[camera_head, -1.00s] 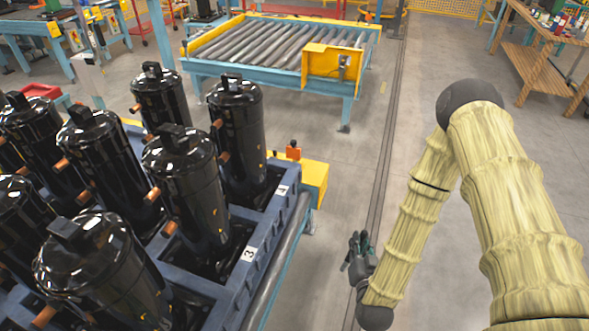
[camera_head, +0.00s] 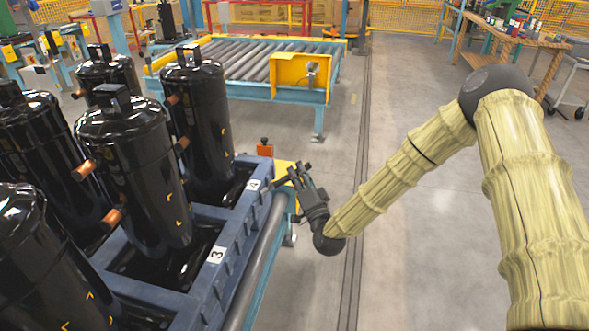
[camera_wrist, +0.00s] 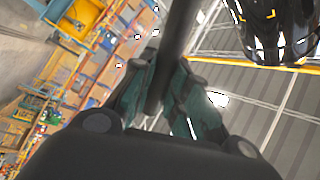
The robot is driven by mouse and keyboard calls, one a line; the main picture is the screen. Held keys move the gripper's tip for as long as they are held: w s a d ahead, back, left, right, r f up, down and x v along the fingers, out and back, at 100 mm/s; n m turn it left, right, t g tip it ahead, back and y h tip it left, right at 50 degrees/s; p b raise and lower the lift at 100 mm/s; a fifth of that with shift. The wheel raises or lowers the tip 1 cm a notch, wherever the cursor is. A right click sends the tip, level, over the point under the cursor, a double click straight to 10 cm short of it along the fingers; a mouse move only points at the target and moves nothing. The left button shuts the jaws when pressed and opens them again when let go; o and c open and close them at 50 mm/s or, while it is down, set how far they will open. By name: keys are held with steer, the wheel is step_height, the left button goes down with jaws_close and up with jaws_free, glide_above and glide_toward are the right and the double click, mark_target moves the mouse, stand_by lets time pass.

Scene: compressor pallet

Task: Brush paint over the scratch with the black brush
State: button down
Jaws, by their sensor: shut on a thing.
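My gripper (camera_head: 304,184) is raised near the pallet's right edge, to the right of the compressors and apart from them. In the wrist view its green-grey fingers (camera_wrist: 165,85) are closed around a dark rod, the black brush (camera_wrist: 178,38), whose tip runs out of the picture. Black glossy compressors stand upright in the blue pallet (camera_head: 232,262); the nearer one by label 3 (camera_head: 135,170) and the one by label 4 (camera_head: 198,120) bear small yellow corner marks. A compressor with yellow marks (camera_wrist: 275,30) also shows at the upper right of the wrist view. I cannot make out the scratch.
A roller (camera_head: 258,262) runs along the pallet's right side, with a yellow block and an orange-red part (camera_head: 265,149) at its far end. A roller conveyor (camera_head: 270,65) stands behind. A wooden workbench (camera_head: 515,35) is at the back right. The floor between is clear.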

steer(key=w+a+r+m+y+b, duration=0.1)
steer(key=w+a+r+b, duration=0.3)
steer(key=w+a, duration=0.2)
steer(key=shift+w+a+m+t, duration=0.3)
steer(key=shift+w+m+t, duration=0.1)
stand_by(0.6)
steer(key=shift+w+a+b, duration=0.3)
steer(key=shift+a+b, duration=0.15)
steer(key=shift+a, duration=0.45)
stand_by(0.8)
steer(key=w+d+b, duration=0.2)
steer(key=w+b, duration=0.1)
steer(key=w, duration=0.2)
steer(key=shift+w, duration=0.4)
stand_by(0.6)
